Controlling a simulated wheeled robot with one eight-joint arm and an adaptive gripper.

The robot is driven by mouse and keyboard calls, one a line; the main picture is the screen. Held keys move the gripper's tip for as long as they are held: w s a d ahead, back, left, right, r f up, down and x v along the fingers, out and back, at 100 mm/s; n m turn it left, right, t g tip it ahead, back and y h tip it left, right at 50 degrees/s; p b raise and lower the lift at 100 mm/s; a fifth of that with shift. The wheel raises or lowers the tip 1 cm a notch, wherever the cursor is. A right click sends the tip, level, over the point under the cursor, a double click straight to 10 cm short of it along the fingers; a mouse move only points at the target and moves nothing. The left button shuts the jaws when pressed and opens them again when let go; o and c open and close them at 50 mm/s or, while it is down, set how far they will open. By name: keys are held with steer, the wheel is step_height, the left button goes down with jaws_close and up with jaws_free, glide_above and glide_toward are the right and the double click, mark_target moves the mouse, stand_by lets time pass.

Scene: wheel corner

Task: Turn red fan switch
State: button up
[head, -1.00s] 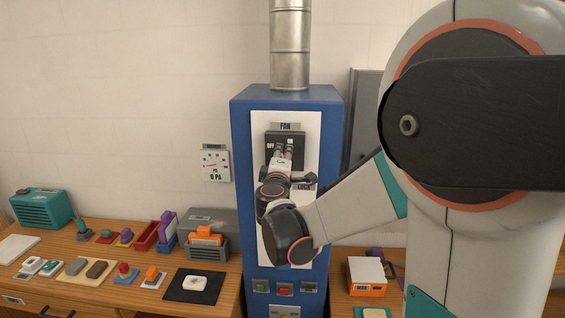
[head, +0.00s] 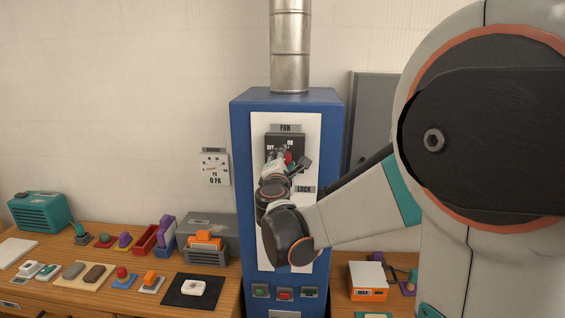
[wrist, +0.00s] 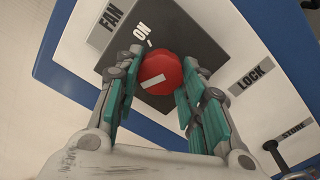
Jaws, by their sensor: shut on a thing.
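The red fan switch (head: 288,157) is a round red knob with a white bar, on a dark plate (head: 271,143) under the FAN label (head: 286,128) on the blue cabinet. The plate has OFF at its left and ON at its right. In the wrist view the knob (wrist: 160,72) sits between the fingers, with its white bar slanted and the ON mark near the knob's upper left. My gripper (wrist: 159,66) is shut on the knob, one finger at each side. In the head view my gripper (head: 281,158) and wrist cover part of the plate.
A LOCK label (head: 305,189) is below right of the switch. Coloured buttons (head: 285,294) are low on the blue cabinet (head: 240,200). A gauge (head: 214,169) hangs on the wall at left. Benches with several small objects stand at both sides.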

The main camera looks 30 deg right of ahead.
stand_by(0.4)
steer(key=o, duration=1)
steer(key=shift+o, duration=0.2)
steer(key=shift+a, duration=0.1)
steer(key=v, duration=1.2)
